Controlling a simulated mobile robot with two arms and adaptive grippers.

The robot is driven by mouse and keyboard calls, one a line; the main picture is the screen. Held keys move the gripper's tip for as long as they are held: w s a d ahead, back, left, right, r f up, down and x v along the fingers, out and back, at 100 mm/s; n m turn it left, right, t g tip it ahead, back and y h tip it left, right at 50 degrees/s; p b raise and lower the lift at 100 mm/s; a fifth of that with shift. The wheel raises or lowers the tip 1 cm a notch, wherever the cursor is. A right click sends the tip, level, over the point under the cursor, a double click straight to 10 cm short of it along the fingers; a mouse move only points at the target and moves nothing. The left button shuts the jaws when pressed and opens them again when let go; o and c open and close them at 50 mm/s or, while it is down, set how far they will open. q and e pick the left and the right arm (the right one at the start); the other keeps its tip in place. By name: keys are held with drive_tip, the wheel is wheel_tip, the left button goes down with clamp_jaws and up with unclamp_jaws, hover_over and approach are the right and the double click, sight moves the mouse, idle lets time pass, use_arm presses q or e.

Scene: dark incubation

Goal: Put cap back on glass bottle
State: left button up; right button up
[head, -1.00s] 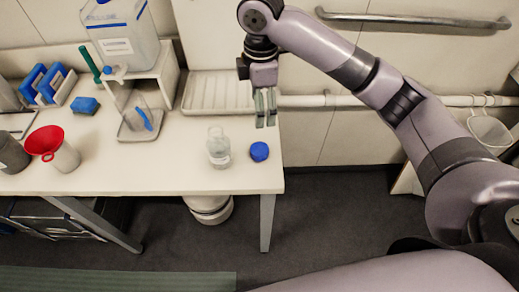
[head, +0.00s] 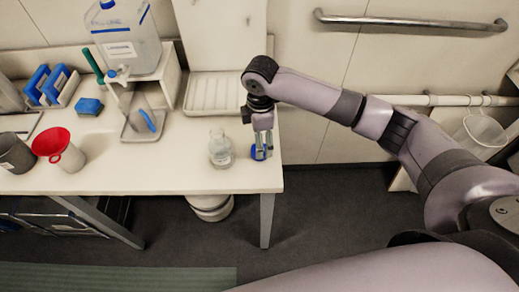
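The clear glass bottle (head: 221,152) stands upright and uncapped near the right front of the white table. The blue cap (head: 256,155) lies on the table just right of the bottle, partly hidden by my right gripper. My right gripper (head: 262,150) points down at the cap, with its fingers around or just over it. I cannot tell whether the fingers touch the cap. My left gripper is not in view.
The white table (head: 180,180) ends close to the right of the cap. A white tray (head: 212,108) lies behind the bottle. A red funnel (head: 50,142), a grey cup (head: 14,155) and a large clear container (head: 128,45) stand to the left.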

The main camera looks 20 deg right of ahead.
drive_tip(key=shift+f, duration=0.15)
drive_tip(key=f+p, duration=0.1)
drive_tip(key=f, duration=0.1)
drive_tip(key=f+p, duration=0.1)
drive_tip(key=f, duration=0.2)
drive_tip(key=shift+w, duration=0.2)
drive_tip(key=shift+r, duration=0.1)
drive_tip(key=c, duration=0.9)
wheel_tip(320, 180, up, 20)
drive_tip(key=b, duration=0.3)
drive_tip(key=shift+b, duration=0.4)
